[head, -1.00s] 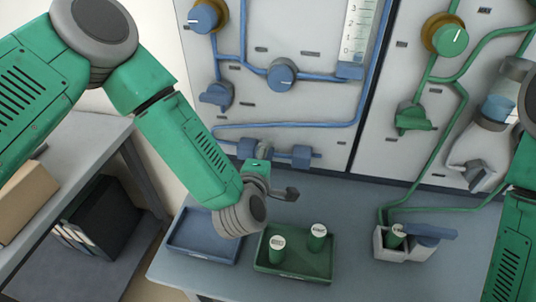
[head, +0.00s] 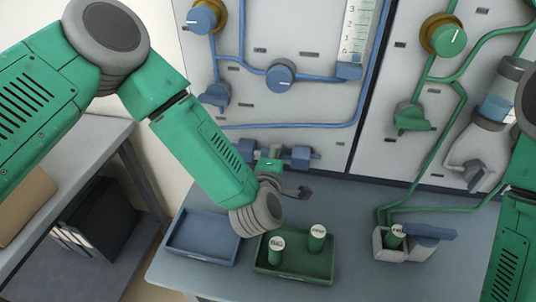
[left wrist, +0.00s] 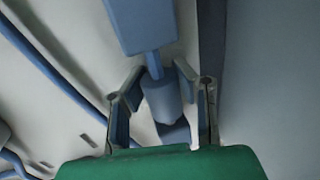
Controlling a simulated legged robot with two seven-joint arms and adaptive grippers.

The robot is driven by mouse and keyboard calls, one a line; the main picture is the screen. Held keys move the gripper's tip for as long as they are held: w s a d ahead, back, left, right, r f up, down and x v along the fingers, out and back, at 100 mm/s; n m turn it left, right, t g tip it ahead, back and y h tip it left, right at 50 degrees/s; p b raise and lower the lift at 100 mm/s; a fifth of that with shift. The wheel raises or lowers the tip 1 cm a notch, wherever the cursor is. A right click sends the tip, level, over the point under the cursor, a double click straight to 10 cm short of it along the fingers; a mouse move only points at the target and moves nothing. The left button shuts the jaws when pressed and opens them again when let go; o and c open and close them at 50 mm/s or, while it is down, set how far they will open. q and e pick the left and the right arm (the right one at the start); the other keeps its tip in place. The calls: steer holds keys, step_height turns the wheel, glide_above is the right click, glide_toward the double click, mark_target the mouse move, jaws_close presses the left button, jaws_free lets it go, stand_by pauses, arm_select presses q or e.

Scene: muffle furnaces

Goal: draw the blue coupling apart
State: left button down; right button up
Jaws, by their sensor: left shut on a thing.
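The blue coupling (head: 300,157) sits low on the left panel, at the end of the blue pipework. Its blue end blocks show on both sides of my left gripper (head: 274,168), which hides its middle. In the left wrist view, the left gripper (left wrist: 159,82) is shut on a blue cylindrical part (left wrist: 162,98) of the coupling. A thin blue rod joins this cylinder to a larger blue block (left wrist: 140,22) above it in that view. Another blue piece shows below the cylinder. My right gripper is not visible; only part of the right arm shows.
Below the gripper are an empty blue tray (head: 175,243) and a green tray (head: 262,262) holding two green cylinders with white tops. A grey holder (head: 388,250) with a green piece stands to the right. Blue valve knobs and a pipe (head: 340,124) lie above the coupling.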

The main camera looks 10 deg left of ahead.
arm_select(q)
steer(key=shift+s+d+f, duration=0.1)
steer(key=shift+d+f, duration=0.05)
steer(key=shift+d, duration=0.45)
steer(key=c, duration=1.2)
jaws_free()
steer(key=shift+d, duration=0.1)
steer(key=shift+s, duration=0.1)
steer(key=v, duration=1.1)
steer(key=shift+s, duration=0.35)
